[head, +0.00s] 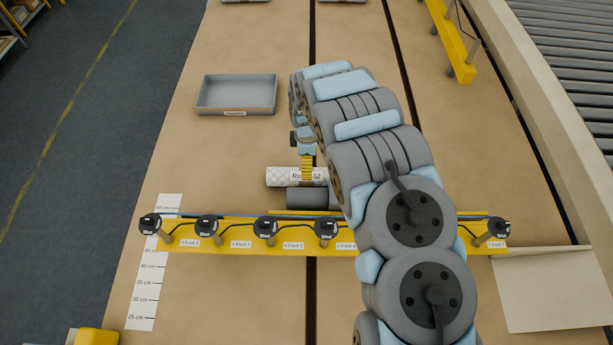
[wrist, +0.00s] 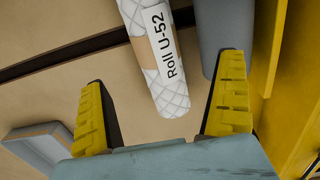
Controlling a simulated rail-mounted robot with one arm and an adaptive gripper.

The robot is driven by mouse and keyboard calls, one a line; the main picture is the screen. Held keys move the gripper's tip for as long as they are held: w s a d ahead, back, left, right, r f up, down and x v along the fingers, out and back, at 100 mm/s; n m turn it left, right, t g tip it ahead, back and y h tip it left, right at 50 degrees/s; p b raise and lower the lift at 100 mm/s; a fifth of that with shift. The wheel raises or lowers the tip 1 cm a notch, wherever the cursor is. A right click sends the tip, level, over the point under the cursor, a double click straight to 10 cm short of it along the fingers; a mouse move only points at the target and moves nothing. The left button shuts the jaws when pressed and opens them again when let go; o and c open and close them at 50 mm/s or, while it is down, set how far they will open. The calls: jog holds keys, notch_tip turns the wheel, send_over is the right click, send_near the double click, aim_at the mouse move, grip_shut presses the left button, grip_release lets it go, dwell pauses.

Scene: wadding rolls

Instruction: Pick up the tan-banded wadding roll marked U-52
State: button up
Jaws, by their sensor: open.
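The wadding roll marked U-52 (head: 283,176) is white and quilted, with a tan band, and lies on the table just behind the yellow rail. In the wrist view the roll (wrist: 174,97) shows its label "Roll U-52" and its near end, which lies between and beyond the fingers. My gripper (head: 307,170) is over the roll in the head view and hides part of it. In the wrist view my gripper (wrist: 165,108) has its yellow fingers wide apart, with nothing held. I cannot tell the exact height between fingertips and roll.
A grey roll (head: 308,198) lies close beside U-52, between it and the yellow rail (head: 215,241) with black-topped posts. The grey roll also shows near the right finger in the wrist view (wrist: 222,35). A grey tray (head: 236,111) stands behind left. The table left of the roll is clear.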

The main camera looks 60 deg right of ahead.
jog(key=shift+f, duration=3.2)
jog(key=shift+f+p, duration=0.1)
jog(key=shift+p, duration=0.2)
jog(key=shift+d+f, duration=0.1)
jog(key=shift+f, duration=0.05)
jog(key=shift+f, duration=0.65)
jog(key=shift+w+d+f, duration=0.2)
jog(key=shift+w+f, duration=0.05)
jog(key=shift+f, duration=1)
jog(key=shift+f+b, duration=0.35)
jog(key=shift+f, duration=0.15)
jog(key=shift+c, duration=0.3)
jog(key=c, duration=1.2)
